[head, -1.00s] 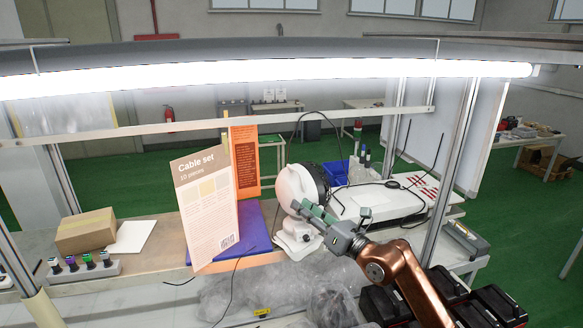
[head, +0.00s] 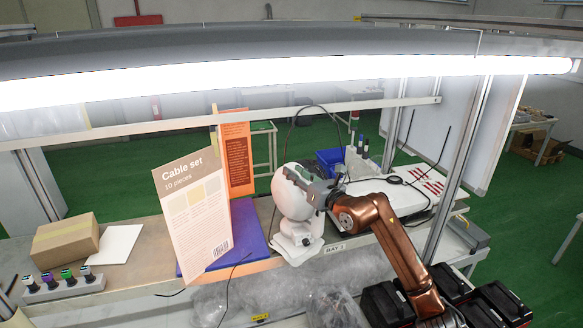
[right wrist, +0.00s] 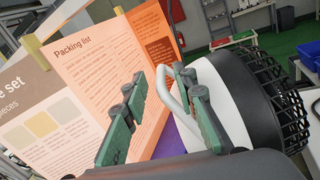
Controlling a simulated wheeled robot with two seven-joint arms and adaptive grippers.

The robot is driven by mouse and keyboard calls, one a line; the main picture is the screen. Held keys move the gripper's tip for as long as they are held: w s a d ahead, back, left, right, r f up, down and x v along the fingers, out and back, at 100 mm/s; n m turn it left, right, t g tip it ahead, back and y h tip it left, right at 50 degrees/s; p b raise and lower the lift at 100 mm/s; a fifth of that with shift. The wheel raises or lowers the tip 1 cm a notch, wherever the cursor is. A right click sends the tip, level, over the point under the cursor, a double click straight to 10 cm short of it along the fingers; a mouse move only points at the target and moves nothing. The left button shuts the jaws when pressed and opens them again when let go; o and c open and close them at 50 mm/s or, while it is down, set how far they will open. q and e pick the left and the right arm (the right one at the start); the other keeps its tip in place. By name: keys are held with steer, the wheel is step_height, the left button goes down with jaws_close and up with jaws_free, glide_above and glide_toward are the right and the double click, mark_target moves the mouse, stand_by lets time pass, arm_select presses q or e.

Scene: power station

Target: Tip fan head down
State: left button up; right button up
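The fan has a rounded white head (head: 290,194) on a white base (head: 296,247) and stands upright on the bench. In the right wrist view its white back (right wrist: 225,100) and black wire grille (right wrist: 278,100) fill the right side. A thin white loop handle (right wrist: 168,97) rises from the head. My right gripper (head: 293,175) is at the top of the head. In the right wrist view its green-padded fingers (right wrist: 160,78) are apart, with the loop near the right finger. I cannot tell whether they touch it. My left gripper is not in view.
A cable set card (head: 196,212) and an orange packing list (head: 236,152) stand left of the fan. A blue mat (head: 250,238) lies beside its base. A white board with red marks (head: 388,185) is to the right. A lamp bar (head: 300,80) crosses above.

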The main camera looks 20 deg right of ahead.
steer(key=shift+x, duration=0.75)
steer(key=shift+w, duration=0.35)
steer(key=shift+w+f, duration=0.1)
jaws_close()
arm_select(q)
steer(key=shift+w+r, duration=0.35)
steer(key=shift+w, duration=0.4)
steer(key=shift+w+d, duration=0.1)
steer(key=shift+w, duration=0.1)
